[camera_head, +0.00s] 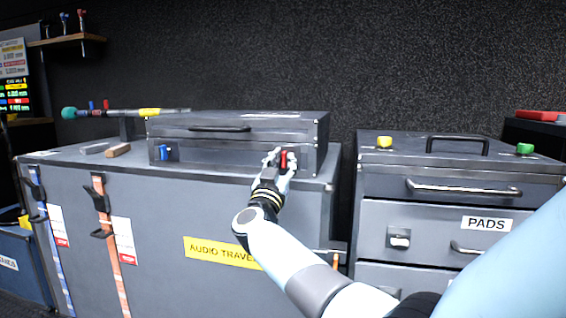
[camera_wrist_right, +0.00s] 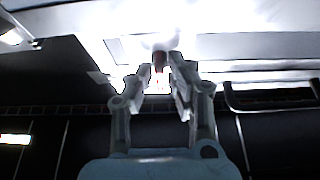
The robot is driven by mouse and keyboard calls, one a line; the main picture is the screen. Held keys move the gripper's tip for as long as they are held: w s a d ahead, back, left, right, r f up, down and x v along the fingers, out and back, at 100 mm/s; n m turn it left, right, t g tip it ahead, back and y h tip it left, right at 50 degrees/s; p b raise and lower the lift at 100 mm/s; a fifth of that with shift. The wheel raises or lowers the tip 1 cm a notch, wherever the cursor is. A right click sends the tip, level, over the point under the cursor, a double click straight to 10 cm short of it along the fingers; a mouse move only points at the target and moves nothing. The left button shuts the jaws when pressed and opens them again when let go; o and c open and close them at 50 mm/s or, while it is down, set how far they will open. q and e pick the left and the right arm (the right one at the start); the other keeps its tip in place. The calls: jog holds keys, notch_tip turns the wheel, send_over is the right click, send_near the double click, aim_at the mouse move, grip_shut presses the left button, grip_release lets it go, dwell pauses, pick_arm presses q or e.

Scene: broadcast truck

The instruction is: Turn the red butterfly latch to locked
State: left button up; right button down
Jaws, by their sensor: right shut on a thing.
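The red butterfly latch (camera_head: 284,160) is on the front face of a grey case (camera_head: 235,158), near its right end. My right gripper (camera_head: 279,156) reaches up to it from the lower right and is shut on it. In the right wrist view, a bit of the red latch (camera_wrist_right: 159,70) shows between the fingertips of the right gripper (camera_wrist_right: 162,80). The fingers cover much of the latch, so its exact angle is hard to tell. A blue latch (camera_head: 165,153) sits on the same case's front, near its left end. My left gripper is not in view.
The case rests on a large grey trunk (camera_head: 150,215) with a yellow label. Two small blocks (camera_head: 108,150) lie on the trunk at left. A drawer cabinet (camera_head: 440,215) marked PADS stands at right, past a narrow gap.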

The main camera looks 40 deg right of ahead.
jog(key=m+g, duration=0.1)
jog(key=m, duration=0.2)
jog(key=m+g+h, duration=0.1)
jog(key=m+g, duration=0.1)
jog(key=m, duration=0.2)
jog(key=m+g+h, duration=0.1)
jog(key=m+g, duration=0.1)
jog(key=m, duration=0.2)
jog(key=m+g, duration=0.2)
jog(key=m, duration=0.2)
jog(key=m+g, duration=0.1)
jog(key=m, duration=0.2)
jog(key=shift+y, duration=0.4)
jog(key=m+y, duration=0.1)
jog(key=m, duration=0.2)
jog(key=shift+g, duration=0.4)
jog(key=shift+m+p, duration=0.3)
jog(key=shift+m, duration=0.1)
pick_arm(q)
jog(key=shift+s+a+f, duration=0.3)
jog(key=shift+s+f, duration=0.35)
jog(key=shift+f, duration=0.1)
pick_arm(e)
jog(key=shift+f, duration=0.1)
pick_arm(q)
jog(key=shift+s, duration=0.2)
